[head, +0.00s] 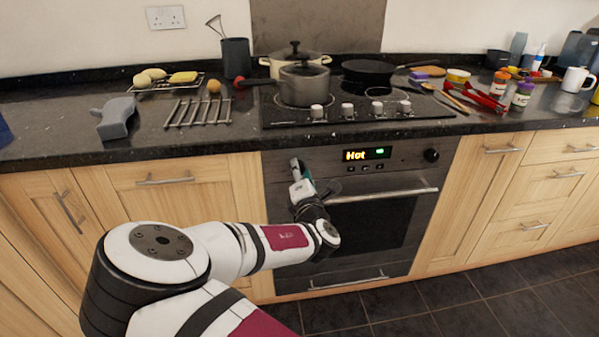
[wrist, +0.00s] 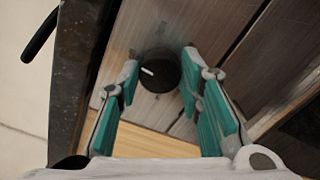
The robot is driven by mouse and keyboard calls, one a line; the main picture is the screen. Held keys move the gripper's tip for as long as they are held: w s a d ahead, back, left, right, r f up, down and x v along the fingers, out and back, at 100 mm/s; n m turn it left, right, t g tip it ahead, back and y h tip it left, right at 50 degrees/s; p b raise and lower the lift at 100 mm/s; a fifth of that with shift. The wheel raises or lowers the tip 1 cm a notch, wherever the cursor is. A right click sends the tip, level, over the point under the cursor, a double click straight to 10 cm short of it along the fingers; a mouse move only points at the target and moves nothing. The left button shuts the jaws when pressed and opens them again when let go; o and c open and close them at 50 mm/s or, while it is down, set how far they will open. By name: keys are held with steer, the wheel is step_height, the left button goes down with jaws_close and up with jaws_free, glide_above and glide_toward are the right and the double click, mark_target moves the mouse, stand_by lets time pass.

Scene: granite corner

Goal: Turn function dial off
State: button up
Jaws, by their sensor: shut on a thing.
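The function dial (wrist: 158,72) is a round black knob with a white mark, seen in the wrist view on the oven's metal front. My gripper (wrist: 160,78) has its two teal-padded fingers on either side of the dial and is shut on it. In the head view my gripper (head: 297,170) is at the left end of the oven panel and hides the dial. The white mark points toward the upper left in the wrist view. The oven (head: 375,222) has a lit display (head: 366,154) reading "Hot" with a green light beside it.
A second black dial (head: 431,155) sits at the panel's right end. The door handle (head: 380,195) lies just below my gripper. The dark worktop (head: 230,140) edge runs above it. Pots and a pan stand on the hob (head: 400,108). The floor in front is clear.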

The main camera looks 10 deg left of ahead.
steer(key=shift+n, duration=0.4)
steer(key=o, duration=1.1)
steer(key=shift+o, duration=0.2)
steer(key=v, duration=1.2)
